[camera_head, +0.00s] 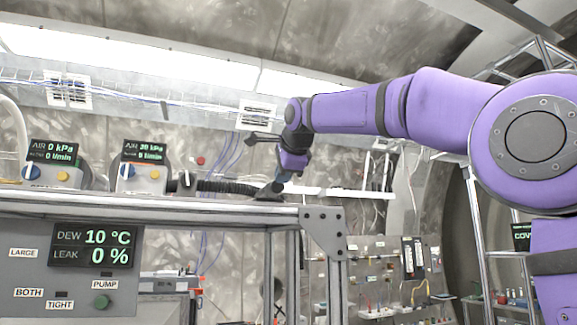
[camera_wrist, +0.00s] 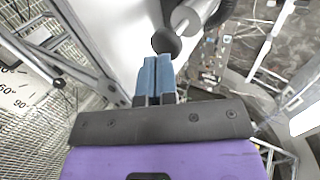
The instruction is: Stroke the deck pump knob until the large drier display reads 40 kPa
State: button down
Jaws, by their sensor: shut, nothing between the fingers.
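My gripper (camera_head: 283,180) is over the right end of the deck. In the wrist view its blue fingers (camera_wrist: 155,78) are shut together and empty. A round black knob (camera_wrist: 166,41) sits just beyond the fingertips, beside a grey cylinder (camera_wrist: 187,19); I cannot tell whether they touch it. In the head view the knob is hard to make out near a dark fitting (camera_head: 268,191) under the gripper. The left deck display (camera_head: 53,152) reads AIR 0 kPa. The right deck display (camera_head: 143,150) reads about 20 or 30 kPa. I cannot tell which belongs to the large drier.
The deck (camera_head: 150,206) carries blue and yellow knobs and a black corrugated hose (camera_head: 228,187). The panel below has a display (camera_head: 95,246) reading DEW 10 °C, LEAK 0 %, and a green button (camera_head: 101,302) under PUMP. A metal ladder frame (camera_head: 480,235) stands right.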

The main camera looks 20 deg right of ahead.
jog(key=shift+w, duration=0.85)
jog(key=shift+w, duration=0.1)
